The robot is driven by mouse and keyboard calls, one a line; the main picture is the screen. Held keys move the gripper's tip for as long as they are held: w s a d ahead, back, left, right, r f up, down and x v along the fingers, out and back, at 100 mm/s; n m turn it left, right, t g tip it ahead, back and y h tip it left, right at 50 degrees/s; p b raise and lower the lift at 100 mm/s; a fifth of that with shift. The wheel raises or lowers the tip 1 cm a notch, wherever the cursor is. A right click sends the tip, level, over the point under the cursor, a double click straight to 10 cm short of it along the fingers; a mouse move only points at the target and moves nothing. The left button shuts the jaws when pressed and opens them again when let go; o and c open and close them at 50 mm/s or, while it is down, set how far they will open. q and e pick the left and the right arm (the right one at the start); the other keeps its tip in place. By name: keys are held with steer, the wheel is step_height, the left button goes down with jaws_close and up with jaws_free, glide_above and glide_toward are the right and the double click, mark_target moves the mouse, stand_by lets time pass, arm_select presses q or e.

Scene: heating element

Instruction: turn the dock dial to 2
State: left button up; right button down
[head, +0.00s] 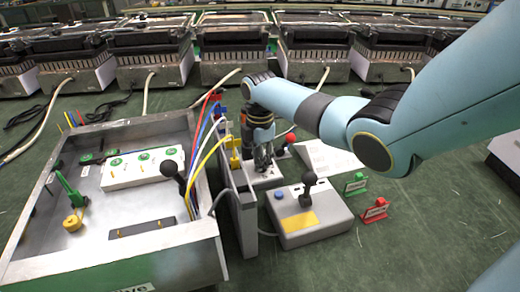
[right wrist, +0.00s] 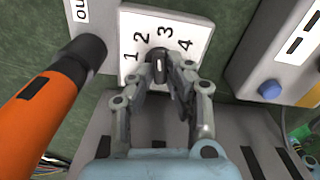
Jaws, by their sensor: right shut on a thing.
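The dock dial (right wrist: 160,66) is a small dark knob with a pale mark, on a white plate (right wrist: 197,27) printed with 1, 2, 3 and 4. The mark seems to point up towards the 3, but the fingers hide part of the knob. My right gripper (right wrist: 160,74) is shut on the dial, one finger on each side. In the head view my right gripper (head: 264,165) points down over the grey dock, and its fingers hide the dial there. My left gripper is not in view.
An orange cylinder with a black end (right wrist: 48,98) stands close left of the gripper in the wrist view. A grey box with a black joystick (head: 308,217) is in front of the dock. A metal tray (head: 130,245) with coloured cables is at left.

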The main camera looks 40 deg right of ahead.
steer(key=n+p, duration=0.1)
steer(key=n, duration=0.2)
steer(key=shift+r, duration=0.1)
steer(key=shift+s+n+p, duration=0.1)
steer(key=shift+n+p, duration=0.35)
steer(key=shift+n, duration=1.25)
steer(key=c, duration=1.3)
jaws_free()
step_height(320, 180, up, 12)
steer(key=shift+f, duration=0.1)
